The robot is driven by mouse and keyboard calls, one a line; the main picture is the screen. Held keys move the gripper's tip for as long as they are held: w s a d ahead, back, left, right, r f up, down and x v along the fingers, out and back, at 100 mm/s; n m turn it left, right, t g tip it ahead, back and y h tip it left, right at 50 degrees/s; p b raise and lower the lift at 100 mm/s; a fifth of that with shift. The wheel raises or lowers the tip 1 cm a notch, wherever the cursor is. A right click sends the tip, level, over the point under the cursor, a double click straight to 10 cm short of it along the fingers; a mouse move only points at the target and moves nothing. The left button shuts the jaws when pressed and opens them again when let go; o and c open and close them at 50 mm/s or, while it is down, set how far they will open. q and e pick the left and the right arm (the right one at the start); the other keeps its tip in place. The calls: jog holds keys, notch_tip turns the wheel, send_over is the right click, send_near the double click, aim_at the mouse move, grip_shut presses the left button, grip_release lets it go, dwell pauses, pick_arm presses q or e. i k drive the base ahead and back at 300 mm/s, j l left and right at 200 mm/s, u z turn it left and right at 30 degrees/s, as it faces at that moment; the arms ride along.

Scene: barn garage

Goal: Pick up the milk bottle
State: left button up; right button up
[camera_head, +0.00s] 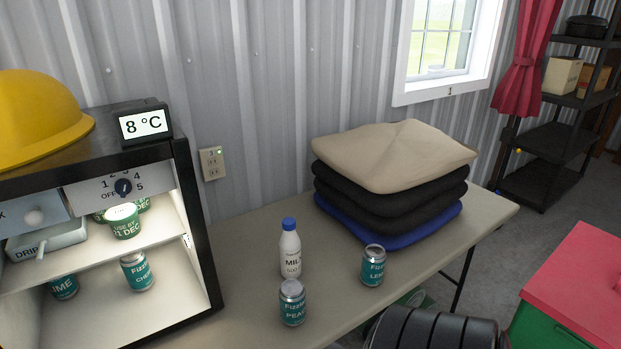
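The milk bottle (291,255) is white with a blue cap and a label starting "MIL". It stands upright on the beige table (240,240), near the table's middle. A teal and silver can (292,305) stands just in front of it and overlaps its lower edge in the view. Another teal can (373,267) stands to its right, apart from it. Neither of my grippers shows in the head view.
An open mini fridge (205,240) with cans and tubs stands left of the bottle. A yellow hard hat (40,115) and display (143,123) sit on top. Folded cloths (390,160) lie behind right. A dark ribbed object (430,328) is at the front edge.

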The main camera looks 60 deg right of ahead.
aim_at(290, 243)
jog(key=i+l+z, duration=0.1)
jog(key=z, duration=0.8)
jog(key=i+z, duration=0.15)
jog(key=z, duration=0.35)
jog(key=i+z, duration=0.15)
jog(key=z, duration=0.3)
jog(key=i, duration=0.2)
